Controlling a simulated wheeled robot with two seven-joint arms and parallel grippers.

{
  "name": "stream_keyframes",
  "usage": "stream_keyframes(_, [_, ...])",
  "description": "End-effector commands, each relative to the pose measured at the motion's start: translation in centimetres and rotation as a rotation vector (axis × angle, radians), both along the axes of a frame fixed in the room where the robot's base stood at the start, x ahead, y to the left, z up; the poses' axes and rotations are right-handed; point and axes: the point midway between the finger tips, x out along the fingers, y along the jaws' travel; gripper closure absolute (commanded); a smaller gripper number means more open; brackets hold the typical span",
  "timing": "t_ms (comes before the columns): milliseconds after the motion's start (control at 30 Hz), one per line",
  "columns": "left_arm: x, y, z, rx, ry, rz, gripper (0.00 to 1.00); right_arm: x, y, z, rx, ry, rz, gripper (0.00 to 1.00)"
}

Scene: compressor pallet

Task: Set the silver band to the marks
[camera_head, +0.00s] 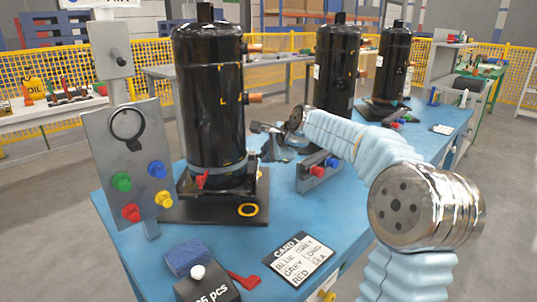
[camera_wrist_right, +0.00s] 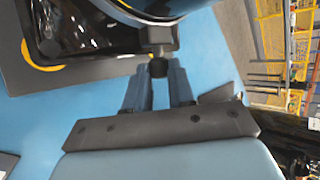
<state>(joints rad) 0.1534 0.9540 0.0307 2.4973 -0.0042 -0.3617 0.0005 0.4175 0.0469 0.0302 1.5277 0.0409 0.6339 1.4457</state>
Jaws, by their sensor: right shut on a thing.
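The silver band (camera_head: 232,170) sits around the lower part of the near black compressor (camera_head: 210,105), close above its base. A red piece (camera_head: 202,180) shows at the band's front. Small yellow-orange marks (camera_head: 222,99) are on the compressor's side, higher than the band. My right gripper (camera_head: 262,146) is at the compressor's right side, near the band's height. In the right wrist view, its fingers (camera_wrist_right: 159,78) are shut on a small dark knob (camera_wrist_right: 158,67) below a grey block (camera_wrist_right: 158,38) at the compressor. My left gripper is out of view.
A grey panel (camera_head: 138,150) with coloured buttons and a ring stands left of the compressor. A button box (camera_head: 318,172) stands to the right. A card (camera_head: 299,258), a blue block (camera_head: 187,258) and a dark box (camera_head: 208,288) lie in front. More compressors (camera_head: 337,70) stand behind.

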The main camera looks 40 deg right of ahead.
Motion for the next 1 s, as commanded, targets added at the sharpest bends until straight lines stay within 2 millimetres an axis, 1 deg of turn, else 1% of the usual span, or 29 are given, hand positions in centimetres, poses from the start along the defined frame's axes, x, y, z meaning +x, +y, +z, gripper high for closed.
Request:
stream_keyframes(167, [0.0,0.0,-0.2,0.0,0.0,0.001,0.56,0.0,0.0,-0.1,-0.002,-0.002,0.001,1.0])
stream_keyframes(200, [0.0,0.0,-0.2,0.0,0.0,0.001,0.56,0.0,0.0,-0.1,-0.002,-0.002,0.001,0.7])
stream_keyframes(333, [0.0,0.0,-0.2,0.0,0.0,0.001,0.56,0.0,0.0,-0.1,-0.001,-0.001,0.002,0.51])
stream_keyframes(600, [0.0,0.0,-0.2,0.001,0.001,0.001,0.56,0.0,0.0,-0.1,-0.001,-0.001,0.0,0.51])
stream_keyframes(733, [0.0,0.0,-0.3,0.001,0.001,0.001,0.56,-0.7,0.0,0.6,-0.002,-0.003,0.0,0.51])
stream_keyframes(867, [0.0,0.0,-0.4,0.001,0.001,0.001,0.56,-2.7,0.2,2.3,-0.003,-0.006,-0.001,0.51])
stream_keyframes(1000, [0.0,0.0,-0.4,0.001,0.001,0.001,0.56,-5.4,0.4,4.7,-0.003,-0.006,-0.001,0.51])
